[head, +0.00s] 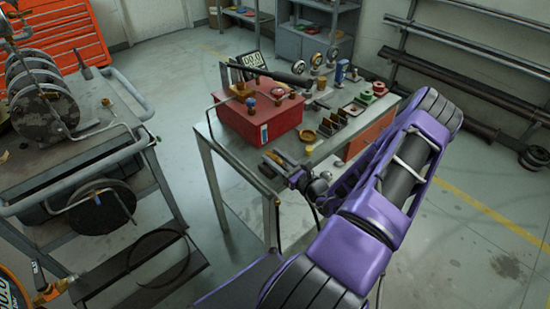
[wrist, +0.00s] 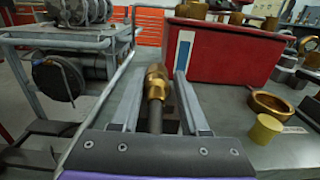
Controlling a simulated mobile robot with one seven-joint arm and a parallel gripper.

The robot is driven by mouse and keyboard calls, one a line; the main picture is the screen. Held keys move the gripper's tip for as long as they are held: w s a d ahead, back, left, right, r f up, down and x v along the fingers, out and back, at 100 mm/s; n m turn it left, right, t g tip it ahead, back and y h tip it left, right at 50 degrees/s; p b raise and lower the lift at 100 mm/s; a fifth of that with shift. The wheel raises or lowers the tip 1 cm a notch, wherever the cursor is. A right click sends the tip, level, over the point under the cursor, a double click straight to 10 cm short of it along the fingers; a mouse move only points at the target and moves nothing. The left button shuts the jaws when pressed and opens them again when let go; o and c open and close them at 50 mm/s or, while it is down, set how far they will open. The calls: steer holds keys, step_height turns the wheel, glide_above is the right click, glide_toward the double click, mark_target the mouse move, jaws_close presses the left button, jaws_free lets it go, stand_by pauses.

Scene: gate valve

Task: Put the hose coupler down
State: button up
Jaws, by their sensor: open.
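The hose coupler (wrist: 157,82), a brass fitting with a dark grey stem, lies between the fingers of my gripper (wrist: 157,75) in the wrist view. Its brass end points away from me, near the bench's left edge. The fingers are apart, with a visible gap on each side of the coupler. Whether it fully rests on the grey bench (wrist: 225,115) cannot be told. In the head view my gripper (head: 279,163) is low at the bench's near edge, and I cannot make out the coupler there.
A red box (head: 262,118) stands just beyond my gripper. A brass ring (wrist: 272,101) and a yellow plug (wrist: 265,128) sit to the right. Gauges and fittings fill the bench's far side. A grey cart (head: 75,165) with a reel stands left, across a floor gap.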

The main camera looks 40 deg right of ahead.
steer(key=shift+s+a+f, duration=0.2)
steer(key=shift+a+f, duration=0.2)
steer(key=shift+f, duration=0.25)
steer(key=shift+r, duration=0.1)
steer(key=shift+r+p, duration=0.3)
steer(key=shift+r, duration=0.05)
steer(key=shift+s+r, duration=0.1)
steer(key=shift+r, duration=0.15)
steer(key=s+d, duration=0.1)
steer(key=s, duration=1)
steer(key=shift+s+d+r, duration=0.2)
